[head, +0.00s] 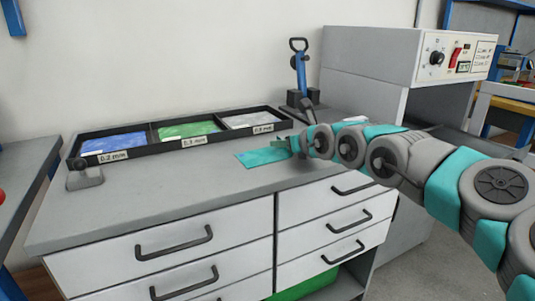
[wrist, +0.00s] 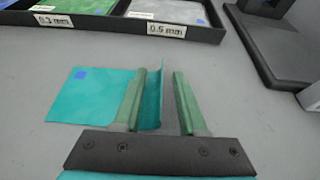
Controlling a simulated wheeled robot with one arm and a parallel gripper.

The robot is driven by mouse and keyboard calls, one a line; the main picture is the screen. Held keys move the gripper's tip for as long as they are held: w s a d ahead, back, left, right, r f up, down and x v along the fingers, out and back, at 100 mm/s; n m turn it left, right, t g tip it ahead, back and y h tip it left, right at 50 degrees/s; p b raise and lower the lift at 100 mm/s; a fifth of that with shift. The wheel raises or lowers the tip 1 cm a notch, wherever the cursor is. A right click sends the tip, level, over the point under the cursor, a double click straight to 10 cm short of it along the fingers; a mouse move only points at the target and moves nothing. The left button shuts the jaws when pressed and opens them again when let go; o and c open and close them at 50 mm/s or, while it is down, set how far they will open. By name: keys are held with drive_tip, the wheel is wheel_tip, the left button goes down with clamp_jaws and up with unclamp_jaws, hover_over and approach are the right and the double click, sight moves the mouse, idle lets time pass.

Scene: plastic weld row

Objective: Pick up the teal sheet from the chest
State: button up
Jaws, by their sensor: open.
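The teal sheet (head: 258,157) lies on the grey top of the chest (head: 165,195), in front of the black tray. In the wrist view the teal sheet (wrist: 95,98) lies flat on the left, with a small blue square near its corner. Its right part stands up as a flap between my fingers. My gripper (wrist: 160,75) is open, with one green finger on each side of the flap. The left finger is close to the flap and the right one has a gap. In the head view my gripper (head: 292,146) is at the sheet's right end.
A black tray (head: 155,146) with blue, green and grey sheets in labelled compartments stands behind. A blue-handled tool on a dark base (head: 300,72) and a grey control box (head: 375,52) are at the back right. A small grey block (head: 84,178) sits at left.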

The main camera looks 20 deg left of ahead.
clamp_jaws()
idle(0.7)
